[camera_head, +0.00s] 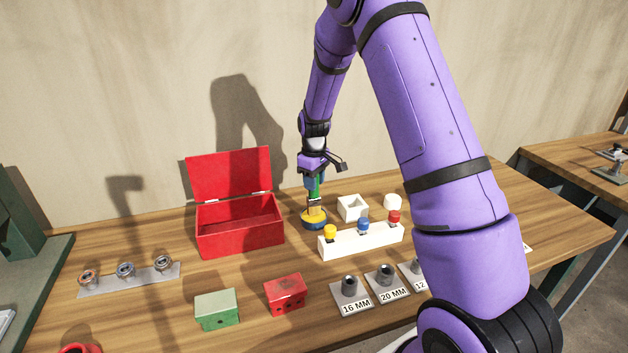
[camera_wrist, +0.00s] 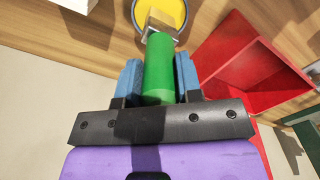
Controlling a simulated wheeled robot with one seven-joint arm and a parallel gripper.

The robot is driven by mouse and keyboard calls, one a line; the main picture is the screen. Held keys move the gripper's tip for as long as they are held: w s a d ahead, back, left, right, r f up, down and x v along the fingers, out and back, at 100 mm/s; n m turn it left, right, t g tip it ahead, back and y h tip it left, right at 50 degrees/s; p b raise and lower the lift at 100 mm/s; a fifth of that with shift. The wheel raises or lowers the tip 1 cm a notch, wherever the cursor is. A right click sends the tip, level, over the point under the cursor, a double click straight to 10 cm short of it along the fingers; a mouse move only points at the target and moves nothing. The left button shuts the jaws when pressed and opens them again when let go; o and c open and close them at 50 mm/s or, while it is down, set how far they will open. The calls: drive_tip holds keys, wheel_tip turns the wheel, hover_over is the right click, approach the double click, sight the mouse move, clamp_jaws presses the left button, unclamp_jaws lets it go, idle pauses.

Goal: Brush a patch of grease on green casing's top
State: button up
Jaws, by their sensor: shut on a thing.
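The green casing (camera_head: 217,309) is a small green block at the front left of the table, with a pale green top that looks bare. My gripper (camera_head: 316,186) is well behind and to the right of it, shut on the green handle of a brush (camera_wrist: 159,68). The brush points down, with its metal band and tip at a round tin of yellow grease (camera_head: 314,219). In the wrist view the tip overlaps the yellow grease (camera_wrist: 172,9); how deep it goes is hidden. A red casing (camera_head: 285,294) sits to the right of the green one.
An open red box (camera_head: 240,226) stands left of the tin. A white block (camera_head: 362,240) with yellow, blue and red knobs is close on the right. White containers (camera_head: 352,207) stand behind it. Labelled sockets (camera_head: 350,291) are in front, and a strip with rings (camera_head: 128,279) is at left.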

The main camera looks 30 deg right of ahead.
drive_tip(key=shift+f, duration=0.6)
idle(1.8)
drive_tip(key=shift+r, duration=0.1)
drive_tip(key=shift+r, duration=3.45)
